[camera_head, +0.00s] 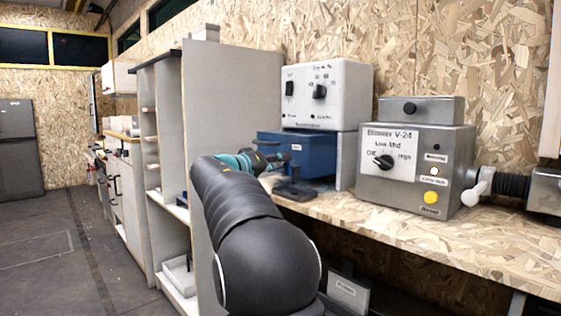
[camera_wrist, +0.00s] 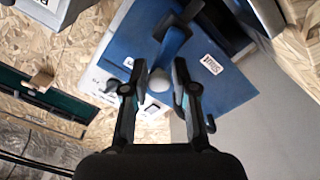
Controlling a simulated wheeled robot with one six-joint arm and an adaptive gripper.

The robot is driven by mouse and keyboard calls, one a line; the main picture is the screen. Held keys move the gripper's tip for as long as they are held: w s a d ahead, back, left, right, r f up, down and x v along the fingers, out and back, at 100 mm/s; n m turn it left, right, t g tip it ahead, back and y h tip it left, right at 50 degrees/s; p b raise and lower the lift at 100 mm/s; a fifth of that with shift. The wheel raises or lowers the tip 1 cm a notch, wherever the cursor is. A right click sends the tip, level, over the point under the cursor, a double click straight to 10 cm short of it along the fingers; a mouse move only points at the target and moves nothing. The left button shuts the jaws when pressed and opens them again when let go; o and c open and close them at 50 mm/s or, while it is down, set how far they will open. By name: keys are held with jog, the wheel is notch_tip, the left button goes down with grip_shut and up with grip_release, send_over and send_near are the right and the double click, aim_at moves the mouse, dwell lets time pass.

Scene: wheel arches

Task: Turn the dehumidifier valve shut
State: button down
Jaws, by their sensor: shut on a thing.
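A blue box (camera_head: 325,152) stands on the bench at the back, under a white control box; I take it to be the dehumidifier, though its label is too small to read. In the wrist view the blue box (camera_wrist: 222,82) fills the middle. A blue valve lever (camera_wrist: 174,42) crosses its face and runs down between my fingers, with a pale round end (camera_wrist: 158,84) there. My gripper (camera_wrist: 160,72) is shut on the lever, one finger on each side. In the head view my gripper (camera_head: 272,158) is at the front of the blue box, and the lever is hard to make out.
The white control box (camera_head: 343,90) has two black knobs. A grey blower box (camera_head: 398,165) with a dial and yellow button stands to the right. A black stand (camera_head: 295,188) is on the bench (camera_head: 400,232) below my gripper. A tall grey cabinet (camera_head: 230,95) stands close on the left.

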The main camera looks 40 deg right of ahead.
jog(key=n, duration=0.2)
jog(key=n+p, duration=0.1)
jog(key=shift+w+d+f+n, duration=0.1)
jog(key=shift+w+f+n, duration=0.05)
jog(key=shift+w+n, duration=0.25)
jog(key=shift+w+f+n+p, duration=0.35)
jog(key=shift+n+p, duration=0.6)
jog(key=shift+n, duration=0.9)
jog(key=shift+w+f+n+p, duration=0.15)
jog(key=shift+f+n+p, duration=0.6)
jog(key=shift+n, duration=1.15)
jog(key=shift+w+f+n+p, duration=0.25)
jog(key=shift+n+p, duration=0.9)
jog(key=shift+n, duration=0.7)
jog(key=c, duration=1)
grip_release()
jog(key=shift+f, duration=0.1)
